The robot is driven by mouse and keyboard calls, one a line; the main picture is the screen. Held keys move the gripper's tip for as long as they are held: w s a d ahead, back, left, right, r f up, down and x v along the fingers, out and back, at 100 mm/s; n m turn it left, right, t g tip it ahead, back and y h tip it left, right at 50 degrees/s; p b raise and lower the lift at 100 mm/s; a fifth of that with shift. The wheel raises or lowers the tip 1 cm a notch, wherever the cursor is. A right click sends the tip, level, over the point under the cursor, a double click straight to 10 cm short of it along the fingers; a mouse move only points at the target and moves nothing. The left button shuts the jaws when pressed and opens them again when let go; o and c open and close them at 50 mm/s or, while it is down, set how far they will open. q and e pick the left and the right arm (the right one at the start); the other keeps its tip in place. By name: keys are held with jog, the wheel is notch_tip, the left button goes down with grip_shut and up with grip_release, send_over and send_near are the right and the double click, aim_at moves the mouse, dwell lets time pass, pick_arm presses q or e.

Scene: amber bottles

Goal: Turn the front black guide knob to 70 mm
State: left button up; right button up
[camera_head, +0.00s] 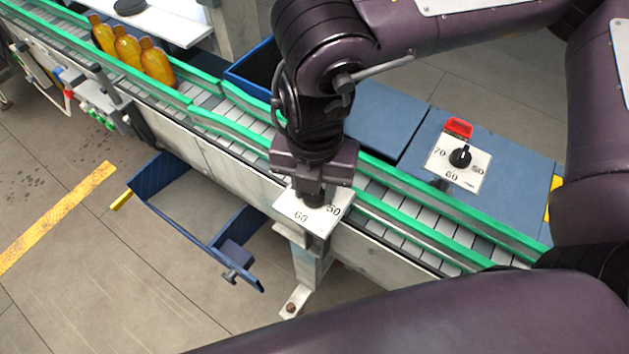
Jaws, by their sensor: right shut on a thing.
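The front guide dial is a white plate (296,213) on the near side of the conveyor, with 60 and 50 showing. My right gripper (313,196) points down over this plate and is shut on the front black knob, which it mostly hides. The knob's pointer and the 70 mark cannot be seen behind the gripper. My left gripper is not in view.
A second white dial (472,173) with a black knob (460,157) and a red piece (459,128) stands beyond the conveyor (405,215). Several amber bottles (157,62) stand on the belt at upper left. A blue frame (171,178) lies below the near side.

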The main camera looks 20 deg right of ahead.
jog(key=shift+m+p, duration=0.3)
jog(key=shift+m, duration=1.5)
jog(key=o, duration=1)
jog(key=shift+r+b, duration=0.35)
jog(key=shift+r, duration=3.55)
